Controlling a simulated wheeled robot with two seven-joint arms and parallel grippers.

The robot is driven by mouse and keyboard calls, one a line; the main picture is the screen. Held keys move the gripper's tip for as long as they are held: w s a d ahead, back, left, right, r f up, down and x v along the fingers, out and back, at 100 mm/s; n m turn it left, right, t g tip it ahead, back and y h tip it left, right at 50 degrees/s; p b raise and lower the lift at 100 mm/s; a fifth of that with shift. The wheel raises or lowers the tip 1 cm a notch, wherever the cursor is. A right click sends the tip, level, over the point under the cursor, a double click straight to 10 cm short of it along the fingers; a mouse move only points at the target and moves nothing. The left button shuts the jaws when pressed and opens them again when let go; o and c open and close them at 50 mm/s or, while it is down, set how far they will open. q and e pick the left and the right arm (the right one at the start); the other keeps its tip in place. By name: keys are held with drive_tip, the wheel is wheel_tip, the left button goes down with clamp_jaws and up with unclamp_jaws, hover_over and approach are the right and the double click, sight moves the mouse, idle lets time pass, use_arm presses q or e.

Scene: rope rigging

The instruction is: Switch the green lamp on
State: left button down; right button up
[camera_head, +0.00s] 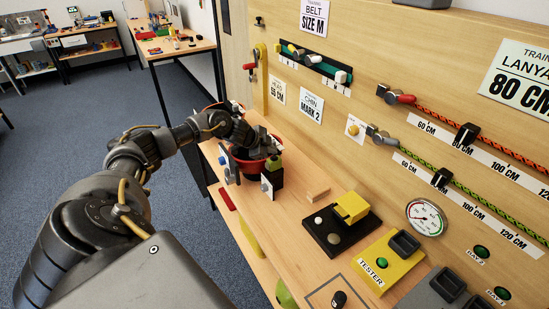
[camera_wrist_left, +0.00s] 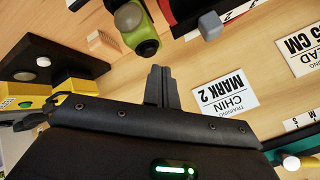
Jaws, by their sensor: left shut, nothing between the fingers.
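In the left wrist view the green lamp (camera_wrist_left: 147,47) shows with a dull grey round part, with no clear glow. My left gripper (camera_head: 271,143) is just above and behind the lamp, partly hidden by its own wrist. In the left wrist view its fingers (camera_wrist_left: 158,72) are together and empty, their tips close to the green end; I cannot tell whether they touch. My right gripper is not in view.
A wooden block (camera_head: 318,194), a black base with a yellow part (camera_head: 351,207) and a yellow tester (camera_head: 389,264) stand to the right. The wooden panel behind carries label cards (camera_head: 311,105), a gauge (camera_head: 426,217) and ropes. Bare bench lies before the block.

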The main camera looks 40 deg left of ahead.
use_arm(q)
drive_tip(key=shift+f, duration=0.15)
drive_tip(key=shift+f, duration=0.3)
drive_tip(key=shift+f+b, duration=0.35)
drive_tip(key=shift+f, duration=0.1)
idle(0.6)
drive_tip(key=shift+r, duration=0.15)
drive_tip(key=shift+r+p, duration=0.75)
drive_tip(key=shift+p, duration=0.15)
wheel_tip(320, 180, up, 5)
drive_tip(key=p, duration=0.4)
drive_tip(key=shift+p, duration=0.3)
idle(0.6)
